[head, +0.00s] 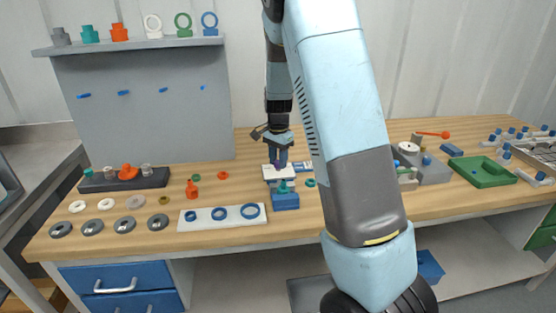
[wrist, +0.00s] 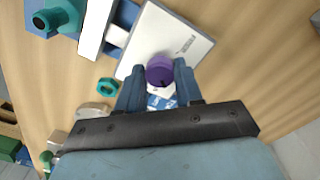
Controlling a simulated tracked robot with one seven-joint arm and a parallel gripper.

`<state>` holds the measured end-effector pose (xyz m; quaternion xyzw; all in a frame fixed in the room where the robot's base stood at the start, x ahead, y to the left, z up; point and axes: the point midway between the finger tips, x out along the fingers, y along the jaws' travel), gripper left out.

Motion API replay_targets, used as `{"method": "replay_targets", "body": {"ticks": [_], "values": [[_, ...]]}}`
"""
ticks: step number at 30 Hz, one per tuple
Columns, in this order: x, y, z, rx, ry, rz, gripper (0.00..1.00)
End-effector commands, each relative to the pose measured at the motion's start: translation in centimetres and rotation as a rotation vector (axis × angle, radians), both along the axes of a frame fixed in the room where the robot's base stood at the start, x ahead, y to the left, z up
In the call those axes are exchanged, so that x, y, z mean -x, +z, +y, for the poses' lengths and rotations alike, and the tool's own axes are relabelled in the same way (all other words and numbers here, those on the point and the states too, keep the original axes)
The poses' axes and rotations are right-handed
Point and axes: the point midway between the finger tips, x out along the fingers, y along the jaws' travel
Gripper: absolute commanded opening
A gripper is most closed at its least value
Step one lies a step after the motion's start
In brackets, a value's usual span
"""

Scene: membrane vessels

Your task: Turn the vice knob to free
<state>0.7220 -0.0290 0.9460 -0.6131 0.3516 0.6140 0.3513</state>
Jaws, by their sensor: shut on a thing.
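A round purple knob (wrist: 160,70) sits over a white plate (wrist: 178,35) with small dark lettering in the wrist view. My gripper (wrist: 158,88) points down at it, its two blue fingers on either side, shut on the purple knob. In the head view my gripper (head: 279,159) is low over the white plate (head: 270,171) at the bench's middle. The purple knob (head: 280,167) shows only as a small patch there. A blue block (head: 286,202) with a teal piece (head: 284,187) stands just in front. I cannot tell the knob's turn angle.
A teal ring nut (wrist: 107,88) lies close to my fingers in the wrist view. A white strip with blue rings (head: 200,223) lies front left. A green tray (head: 481,171) is at right. A shelf (head: 130,46) holds several fittings above a grey panel.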

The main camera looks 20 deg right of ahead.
Motion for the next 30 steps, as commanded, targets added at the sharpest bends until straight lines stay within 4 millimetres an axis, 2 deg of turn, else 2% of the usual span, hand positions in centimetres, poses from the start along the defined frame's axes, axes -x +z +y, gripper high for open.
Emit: {"method": "replay_targets", "body": {"ticks": [30], "values": [[-0.15, 0.17, -0.11, 0.002, 0.967, -0.007, 0.05]]}}
